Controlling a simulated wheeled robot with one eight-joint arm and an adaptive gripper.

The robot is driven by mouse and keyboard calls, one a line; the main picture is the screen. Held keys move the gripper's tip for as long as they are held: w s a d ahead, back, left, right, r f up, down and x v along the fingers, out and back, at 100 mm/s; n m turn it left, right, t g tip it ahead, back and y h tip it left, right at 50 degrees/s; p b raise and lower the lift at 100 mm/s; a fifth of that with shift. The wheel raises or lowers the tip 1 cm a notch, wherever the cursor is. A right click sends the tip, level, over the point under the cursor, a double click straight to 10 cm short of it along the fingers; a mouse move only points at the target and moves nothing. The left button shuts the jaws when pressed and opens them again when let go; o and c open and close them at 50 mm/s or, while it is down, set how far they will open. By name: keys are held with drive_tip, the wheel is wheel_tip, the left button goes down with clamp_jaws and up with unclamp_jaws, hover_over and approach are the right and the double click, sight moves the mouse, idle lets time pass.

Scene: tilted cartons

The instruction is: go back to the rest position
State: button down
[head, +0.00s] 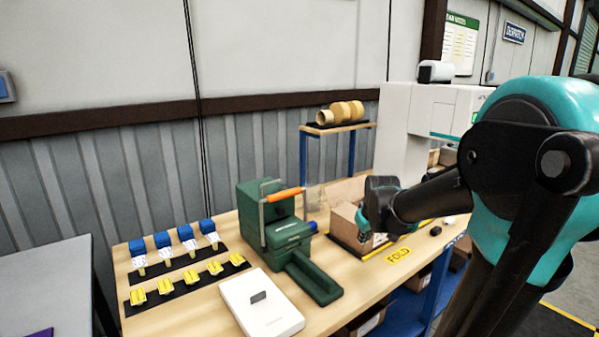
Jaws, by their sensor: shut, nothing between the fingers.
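My arm reaches in from the right, and its dark wrist end shows in the head view. My gripper (364,220) is small and dark there, in front of an open brown carton (343,222) on the workbench (215,305). It is shut with nothing held. The fingertips are partly hidden by the wrist, and I cannot tell whether they touch the carton. My arm also covers the carton's right part.
A green machine (270,222) with an orange-handled lever stands mid-bench. A white box (261,304) lies in front of it. Blue-topped pieces (186,233) and yellow pieces (201,280) line dark strips at left. A raised shelf (340,128) holds tan rolls (341,112).

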drive_tip(key=s+f+m, duration=0.1)
drive_tip(key=s, duration=0.2)
drive_tip(key=s+f+m, duration=0.2)
drive_tip(key=s+a+f+m+t, duration=0.1)
drive_tip(key=s+f, duration=0.1)
drive_tip(key=s, duration=0.1)
drive_tip(key=shift+s+f, duration=0.15)
drive_tip(key=shift+s, duration=0.2)
drive_tip(key=s+f+g, duration=0.2)
drive_tip(key=s+f, duration=0.4)
drive_tip(key=s, duration=0.5)
drive_tip(key=shift+f+g, duration=0.15)
drive_tip(key=shift+g, duration=0.15)
drive_tip(key=shift+d, duration=0.1)
